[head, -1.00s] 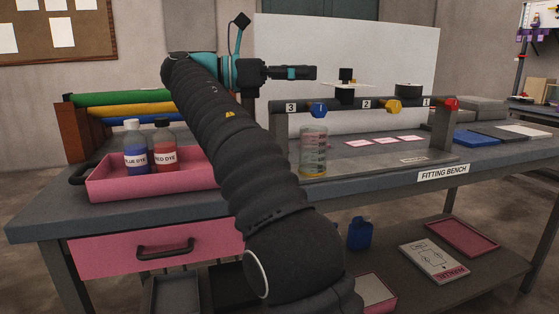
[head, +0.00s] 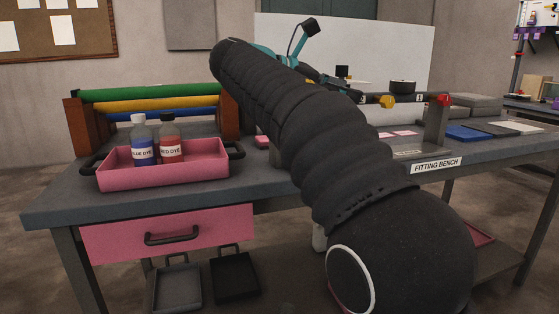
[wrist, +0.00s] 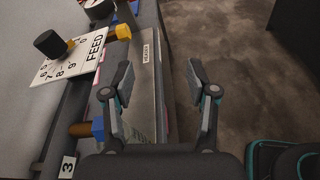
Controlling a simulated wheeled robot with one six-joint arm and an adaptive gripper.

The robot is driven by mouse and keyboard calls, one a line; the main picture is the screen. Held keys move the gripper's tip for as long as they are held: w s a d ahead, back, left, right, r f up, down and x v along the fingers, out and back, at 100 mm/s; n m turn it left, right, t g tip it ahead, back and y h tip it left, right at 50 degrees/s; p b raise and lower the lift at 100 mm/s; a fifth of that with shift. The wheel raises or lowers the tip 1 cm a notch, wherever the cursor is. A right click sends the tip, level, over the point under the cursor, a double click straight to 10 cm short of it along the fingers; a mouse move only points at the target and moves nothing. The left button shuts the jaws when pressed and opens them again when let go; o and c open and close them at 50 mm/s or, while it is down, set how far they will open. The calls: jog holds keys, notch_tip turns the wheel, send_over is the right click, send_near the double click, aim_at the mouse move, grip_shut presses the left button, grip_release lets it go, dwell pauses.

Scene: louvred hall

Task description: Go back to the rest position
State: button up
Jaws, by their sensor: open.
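My arm reaches from the lower right of the head view up over the fitting bench (head: 75,205). Its wrist end is partly hidden behind the dark arm sleeve. In the wrist view my gripper (wrist: 161,92) is open, its two fingers wide apart with nothing seen held between them. It is above the bench's front edge, with the floor below its right finger.
A pink tray (head: 200,178) holds a blue dye bottle (head: 142,146) and a red dye bottle (head: 170,146). Behind it is a rack with coloured rollers (head: 150,93). A valve rail with a yellow knob (head: 387,101) and a FEED dial plate (wrist: 82,62) are close to my gripper.

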jog(key=s+d+f+m+y, duration=0.35)
jog(key=s+f, duration=0.25)
jog(key=f, duration=0.2)
jog(key=s+d+f+m+y, duration=0.3)
jog(key=s+d+f+y, duration=0.1)
jog(key=s+f, duration=0.25)
jog(key=s+a+f+m+y, duration=0.2)
jog(key=s+f+m+y, duration=0.1)
jog(key=s+f+m, duration=0.3)
jog(key=s+a+f+m+y, duration=0.2)
jog(key=s+f+m+y, duration=0.2)
jog(key=s+f, duration=0.6)
notch_tip(320, 180, down, 6)
jog(key=m, duration=0.2)
jog(key=shift+s+r+m+t, duration=0.2)
jog(key=shift+s+m+t, duration=0.1)
jog(key=shift+s+m, duration=0.05)
jog(key=shift+a, duration=0.1)
